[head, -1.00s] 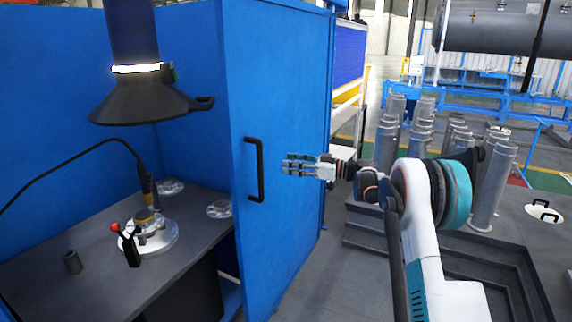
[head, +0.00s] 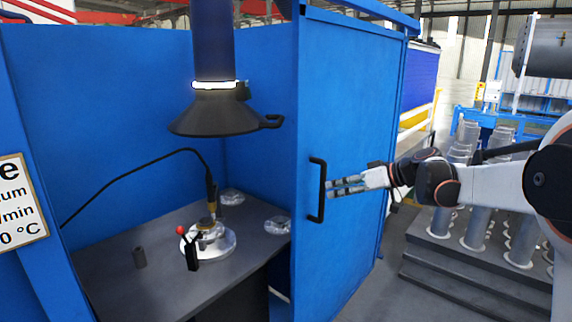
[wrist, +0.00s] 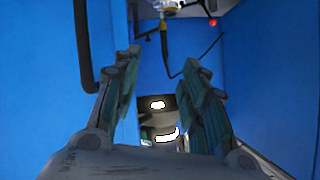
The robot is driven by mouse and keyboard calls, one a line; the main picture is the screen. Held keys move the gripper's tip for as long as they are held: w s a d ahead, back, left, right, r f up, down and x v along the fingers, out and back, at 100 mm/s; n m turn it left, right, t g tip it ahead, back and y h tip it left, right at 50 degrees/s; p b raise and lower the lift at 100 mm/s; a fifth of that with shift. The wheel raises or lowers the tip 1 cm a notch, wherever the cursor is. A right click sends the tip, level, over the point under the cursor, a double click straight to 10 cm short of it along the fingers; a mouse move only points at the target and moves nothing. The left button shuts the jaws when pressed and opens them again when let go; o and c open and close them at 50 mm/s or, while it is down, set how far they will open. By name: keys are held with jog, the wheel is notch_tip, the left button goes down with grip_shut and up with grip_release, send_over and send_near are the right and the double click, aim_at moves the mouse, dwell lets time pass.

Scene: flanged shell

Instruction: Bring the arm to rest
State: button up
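My gripper (head: 345,186) is at the end of my white arm, which reaches in from the right. It is level with the black door handle (head: 317,190) on the blue panel (head: 345,120); in the picture its fingertips lie just right of the handle. I cannot tell how deep the gap between them is. In the wrist view my gripper (wrist: 164,60) has its two teal-padded fingers apart with nothing between them. The black handle (wrist: 82,45) runs beside the left finger there, outside the grip.
Left of the panel is a blue booth with a dark table (head: 120,225) bearing a round metal fixture (head: 208,240) and a red-knobbed lever (head: 190,250). A black fume hood (head: 213,118) hangs above. Grey cylinders (head: 480,225) stand on a stepped platform (head: 430,265) at right.

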jog(key=s+d+f+m+h, duration=0.1)
jog(key=s+f+m+h, duration=0.1)
jog(key=s, duration=1.1)
jog(key=s+d+f+m+h, duration=0.1)
jog(key=s+f+m+h, duration=0.2)
jog(key=s, duration=1)
jog(key=s+d+f+m+h, duration=0.2)
jog(key=s+f+h, duration=0.2)
jog(key=s, duration=1)
jog(key=shift+f+h, duration=0.4)
jog(key=shift+h, duration=0.3)
